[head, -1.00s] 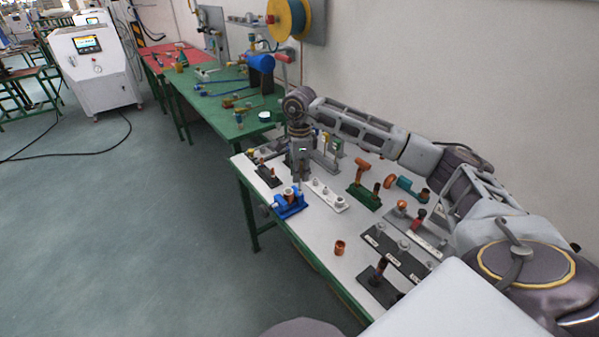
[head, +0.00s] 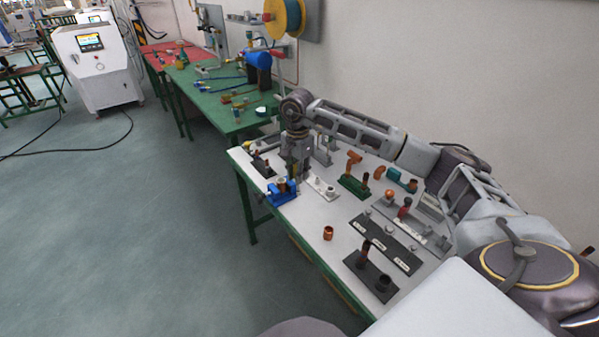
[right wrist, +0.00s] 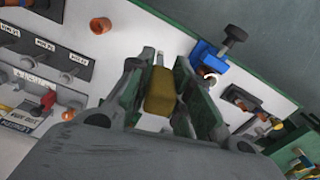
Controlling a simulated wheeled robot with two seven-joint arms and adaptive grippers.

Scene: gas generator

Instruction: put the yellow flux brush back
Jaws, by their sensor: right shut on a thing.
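My right gripper (head: 297,174) is over the far left part of the white table (head: 310,222), pointing down. In the right wrist view its fingers (right wrist: 162,72) are shut on the yellow flux brush (right wrist: 160,93), whose yellow handle shows between them. I cannot tell which holder the brush belongs to. My left gripper is not in view.
A blue vise (head: 283,193) with a copper piece stands close in front of the gripper. A copper fitting (head: 328,232), a dark labelled rack (head: 388,243), a black stand (head: 371,274) and a green block (head: 353,186) are nearby. The table's front left is mostly clear.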

